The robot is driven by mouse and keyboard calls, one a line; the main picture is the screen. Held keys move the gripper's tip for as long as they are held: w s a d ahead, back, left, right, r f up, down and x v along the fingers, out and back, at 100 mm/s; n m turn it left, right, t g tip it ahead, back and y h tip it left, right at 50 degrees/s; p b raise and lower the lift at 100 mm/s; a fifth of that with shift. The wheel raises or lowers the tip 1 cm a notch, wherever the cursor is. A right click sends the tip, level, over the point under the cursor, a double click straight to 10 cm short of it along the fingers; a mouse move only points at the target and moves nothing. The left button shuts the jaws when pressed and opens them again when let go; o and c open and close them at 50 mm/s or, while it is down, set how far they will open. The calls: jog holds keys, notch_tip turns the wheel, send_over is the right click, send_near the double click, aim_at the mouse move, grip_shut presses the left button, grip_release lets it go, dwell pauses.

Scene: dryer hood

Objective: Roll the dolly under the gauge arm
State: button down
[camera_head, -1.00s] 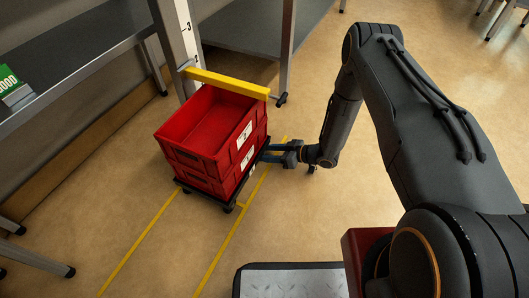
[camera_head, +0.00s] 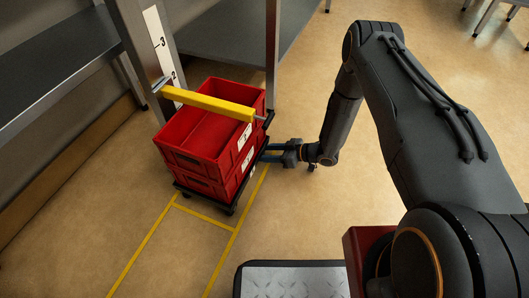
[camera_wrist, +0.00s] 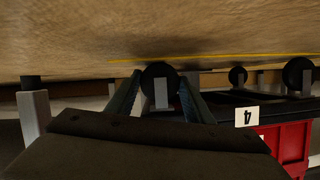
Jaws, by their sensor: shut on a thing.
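The black dolly (camera_head: 208,202) carries two stacked red crates (camera_head: 190,160). The yellow gauge arm (camera_head: 208,103) reaches out from a grey post with a numbered scale (camera_head: 156,42) and crosses over about the middle of the upper crate. I cannot tell the gap between arm and crate rim. My gripper (camera_head: 268,153) is low at the dolly's right side and shut on the dolly's edge; the grasp itself is partly hidden. In the wrist view, upside down, my fingers (camera_wrist: 160,92) stand near dark wheels, with the red crate (camera_wrist: 288,142) and its label at right.
Yellow floor lines (camera_head: 142,248) with a cross line (camera_head: 200,215) run on the near side of the dolly. Grey shelves stand at left (camera_head: 60,65) and behind (camera_head: 232,35). A table leg (camera_head: 272,50) stands close behind the crates.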

jog(key=shift+a, duration=0.15)
jog(key=c, duration=0.8)
grip_release()
jog(key=shift+s+a, duration=0.1)
jog(key=shift+a, duration=0.1)
jog(key=shift+d, duration=0.1)
jog(key=shift+p+v, duration=1.65)
jog(key=shift+v, duration=2.2)
